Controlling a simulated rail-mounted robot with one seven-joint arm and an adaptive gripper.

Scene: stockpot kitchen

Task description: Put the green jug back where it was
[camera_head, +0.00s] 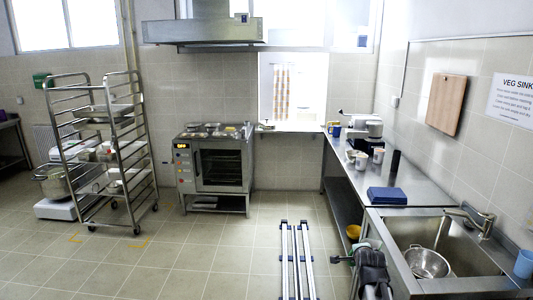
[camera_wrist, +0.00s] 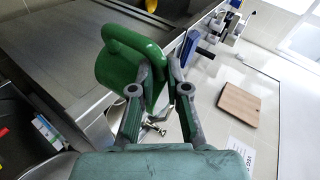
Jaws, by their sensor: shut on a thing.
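The green jug (camera_wrist: 128,68) is close in front of my wrist camera, tilted in the picture. My gripper (camera_wrist: 163,78) is shut on it, with the fingers at the jug's right side. The fingers hide part of that side. In the head view my arm's end is low at the right, in front of the counter and left of the sink. The jug is hard to make out there. The spot where the jug stood before is not marked in either view.
A steel counter (camera_head: 420,187) holds a blue folded cloth or case (camera_head: 387,195), a dark cylinder (camera_head: 395,162), cups and a white machine. The sink (camera_head: 460,257) holds a colander (camera_head: 427,262). A blue cup (camera_head: 524,263) stands right of it.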

